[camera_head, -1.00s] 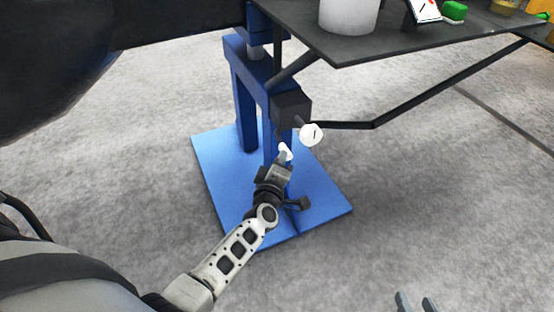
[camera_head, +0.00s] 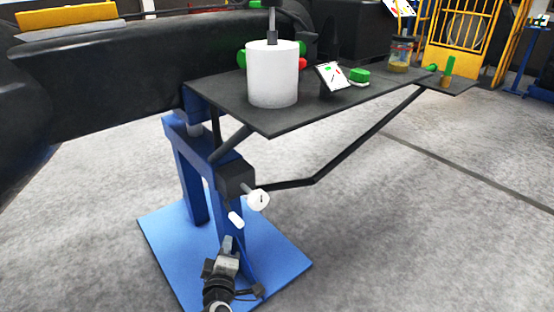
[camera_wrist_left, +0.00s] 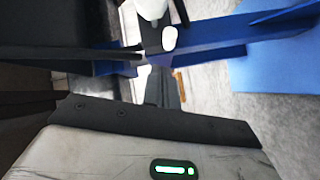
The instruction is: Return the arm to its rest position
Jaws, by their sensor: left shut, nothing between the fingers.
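My left gripper (camera_head: 228,245) is low in the head view, in front of the blue stand and over its blue base plate (camera_head: 165,235). Its fingers are together with nothing between them. Just above its tips in the picture is a small white handle (camera_head: 236,220), and above that a black box (camera_head: 236,178) with a round white dial (camera_head: 258,200). I cannot tell whether the fingertips touch the handle; they look apart from it. The left wrist view shows the gripper's grey housing (camera_wrist_left: 100,155) and the white handle (camera_wrist_left: 169,38) ahead. My right gripper is not in view.
A dark shelf (camera_head: 330,108) juts out above the gripper, with a white cylinder (camera_head: 272,75), a small card (camera_head: 331,77), a green item (camera_head: 359,76) and a jar (camera_head: 401,55). A black brace (camera_head: 370,130) runs beneath it. Grey floor (camera_head: 420,230) at right is clear.

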